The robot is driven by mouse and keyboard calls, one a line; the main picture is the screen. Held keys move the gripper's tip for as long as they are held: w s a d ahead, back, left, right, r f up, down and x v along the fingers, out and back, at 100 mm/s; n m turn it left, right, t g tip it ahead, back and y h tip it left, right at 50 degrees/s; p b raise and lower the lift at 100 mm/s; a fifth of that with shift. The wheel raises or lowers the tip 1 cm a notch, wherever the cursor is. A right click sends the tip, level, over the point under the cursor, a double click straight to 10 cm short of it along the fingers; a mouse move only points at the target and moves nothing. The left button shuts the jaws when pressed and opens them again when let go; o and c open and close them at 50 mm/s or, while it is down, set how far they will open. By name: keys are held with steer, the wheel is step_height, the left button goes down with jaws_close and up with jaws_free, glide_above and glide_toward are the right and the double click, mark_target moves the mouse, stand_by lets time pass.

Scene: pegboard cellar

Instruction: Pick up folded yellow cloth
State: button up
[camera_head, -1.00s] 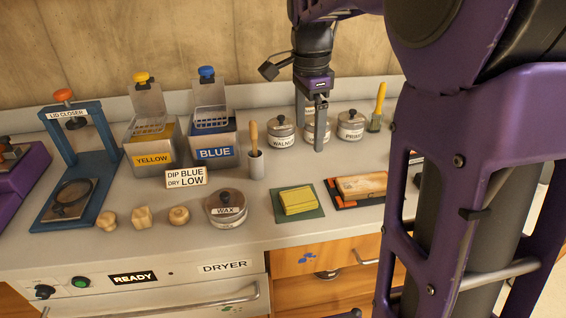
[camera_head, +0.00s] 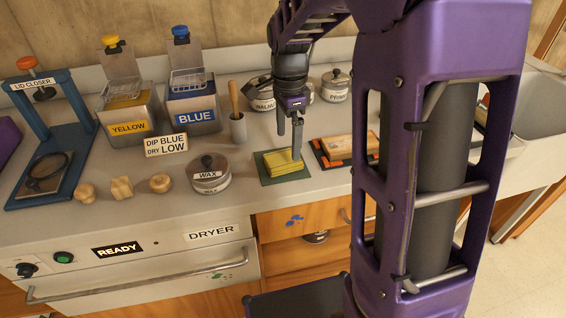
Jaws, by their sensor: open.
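The folded yellow cloth (camera_head: 287,164) lies flat on a dark green mat (camera_head: 268,176) on the bench, right of the wax tin. My gripper (camera_head: 297,153) points down at the cloth's right part, its fingertips at or just above it. I cannot tell whether the tips touch the cloth. The jaws are open and nothing is held.
The wax tin (camera_head: 209,175) stands left of the mat. An orange-and-black tray (camera_head: 329,160) with a wooden block lies close on the right. Behind are a grey cup (camera_head: 238,127) with a wooden handle and several lidded tins. Bare bench lies in front.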

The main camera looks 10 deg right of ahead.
mark_target(288, 157)
step_height(288, 157, down, 5)
steer(key=shift+s+r+b, duration=0.1)
steer(key=shift+r+b, duration=0.05)
steer(key=shift+b, duration=0.3)
steer(key=shift+c, duration=0.2)
steer(key=c, duration=1.2)
